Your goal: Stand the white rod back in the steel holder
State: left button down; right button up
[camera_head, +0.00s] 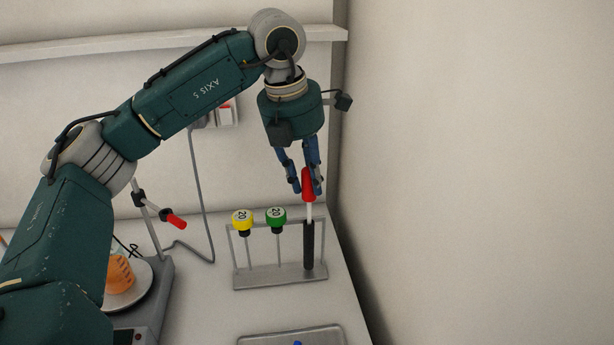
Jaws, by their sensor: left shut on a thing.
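The steel holder (278,281) stands on the bench, a flat base with uprights and a top bar. My left gripper (304,190) points down above the holder's right end. Its blue fingers are shut on the red cap of the white rod (309,212). The rod is close to upright. Its short white length shows below the cap, with a black length under it that runs past the top bar toward the base. I cannot tell whether that black part belongs to the rod or the holder, or whether the lower end rests on the base. My right gripper is not in view.
A yellow-topped piece (242,217) and a green-topped piece (276,214), both marked 20, stand in the holder to the left. A hotplate stirrer (155,312) with an orange-filled beaker (119,275) is at left. A metal tray (290,335) lies in front. A wall rises close at right.

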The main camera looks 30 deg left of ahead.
pick_arm(q)
jog(key=shift+b+x, duration=0.4)
jog(key=shift+x, duration=0.4)
dwell(0.5)
jog(key=shift+s, duration=0.15)
jog(key=c, duration=1.3)
grip_release()
jog(key=shift+c, duration=0.2)
jog(key=v, duration=1.2)
